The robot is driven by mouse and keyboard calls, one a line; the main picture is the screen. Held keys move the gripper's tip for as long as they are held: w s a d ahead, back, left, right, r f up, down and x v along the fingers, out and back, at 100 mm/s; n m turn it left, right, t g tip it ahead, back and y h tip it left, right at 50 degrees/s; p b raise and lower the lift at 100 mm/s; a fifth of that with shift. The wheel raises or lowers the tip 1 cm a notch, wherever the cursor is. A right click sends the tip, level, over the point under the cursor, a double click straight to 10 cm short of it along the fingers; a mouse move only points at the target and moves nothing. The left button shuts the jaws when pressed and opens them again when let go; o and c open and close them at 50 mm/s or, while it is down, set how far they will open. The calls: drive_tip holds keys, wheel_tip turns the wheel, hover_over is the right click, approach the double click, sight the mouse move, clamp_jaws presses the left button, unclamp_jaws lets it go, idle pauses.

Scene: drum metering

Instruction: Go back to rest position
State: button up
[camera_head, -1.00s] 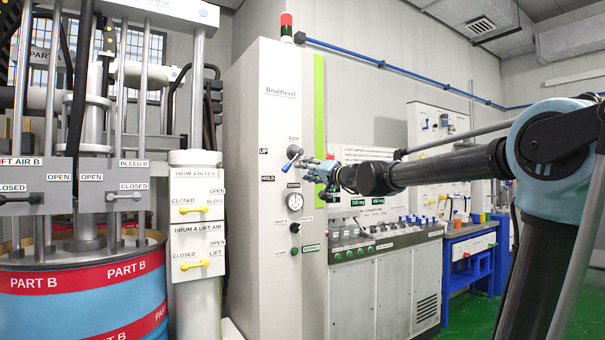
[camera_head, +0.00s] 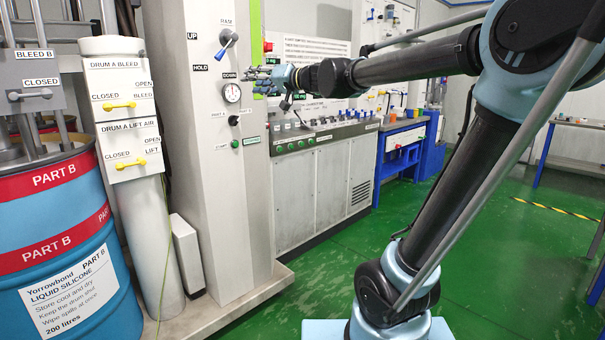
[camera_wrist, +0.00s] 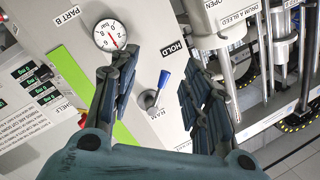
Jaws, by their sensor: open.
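My gripper (camera_head: 256,80) is open and empty in front of the tall grey cabinet (camera_head: 205,150), right of the DOWN label in the head view. The ram lever (camera_head: 228,40), with a blue handle, sits above and left of the gripper on the cabinet face. In the wrist view the lever (camera_wrist: 162,84) shows in the gap between the two spread fingers of my gripper (camera_wrist: 162,68), apart from them on the panel behind.
A PART B drum (camera_head: 60,240) stands at the left beside a white post (camera_head: 140,220) with yellow valve handles. A control console (camera_head: 320,180) and a blue bench (camera_head: 405,140) stand behind my arm. Green floor (camera_head: 480,250) at the right is largely open.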

drive_tip(key=s+d+f+m+g+h, duration=0.1)
drive_tip(key=s+d+f+g+h, duration=0.1)
drive_tip(key=s+d+f+h, duration=0.3)
drive_tip(key=s+d+f+m+g+h, duration=0.1)
drive_tip(key=s+d+f+h, duration=0.4)
drive_tip(key=s+d+f, duration=0.9)
drive_tip(key=s+d+f+m+g+h, duration=0.2)
drive_tip(key=s+d+f+h, duration=0.3)
drive_tip(key=s+d+f, duration=0.4)
drive_tip(key=d+f+g, duration=0.1)
drive_tip(key=d+f, duration=0.2)
drive_tip(key=f, duration=0.5)
drive_tip(key=d+f, duration=0.4)
drive_tip(key=f, duration=0.5)
drive_tip(key=shift+s+g, duration=0.25)
drive_tip(key=shift+g, duration=0.15)
drive_tip(key=shift+f, duration=0.1)
drive_tip(key=shift+w+f, duration=0.2)
drive_tip(key=shift+w, duration=0.3)
